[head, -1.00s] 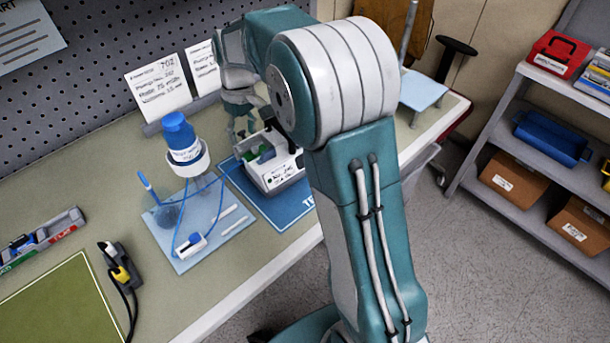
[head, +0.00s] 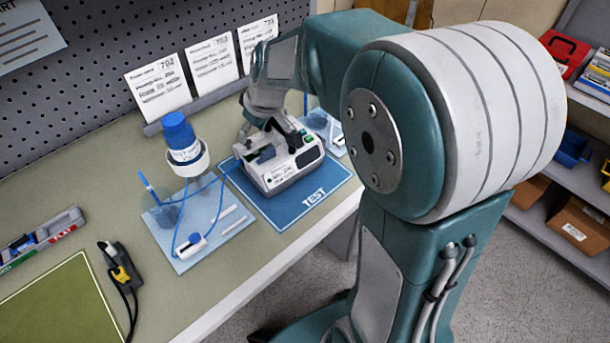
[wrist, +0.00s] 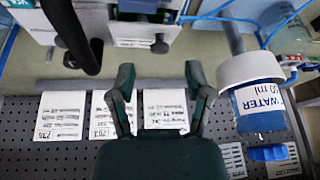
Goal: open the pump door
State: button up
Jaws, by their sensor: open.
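The pump (head: 290,172) is a white box with a dark handle on top, standing on the blue TEST mat (head: 318,203) in the head view. In the wrist view the pump (wrist: 120,30) shows along the top edge, with its dark handle bar at the left and a small dark knob (wrist: 160,47). My gripper (wrist: 160,76) is open and empty, its fingertips apart just short of the pump's side with the knob. In the head view my wrist is behind the pump and the fingers are hard to make out. I cannot tell how the door stands.
A blue-capped water bottle (head: 182,140) in a white ring stands left of the pump, above a pale tray (head: 190,262) with blue tubing. It is close to my gripper's right in the wrist view. Paper cards (head: 210,66) lean at the pegboard behind.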

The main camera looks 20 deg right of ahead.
jog(key=v, duration=0.6)
jog(key=s+r+m+t+h, duration=0.1)
jog(key=s+m, duration=0.3)
jog(key=s, duration=1.6)
jog(key=shift+d+r+m+t+h, duration=0.3)
jog(key=shift+d+m+h, duration=0.1)
jog(key=shift+h, duration=0.4)
jog(key=shift+w, duration=0.1)
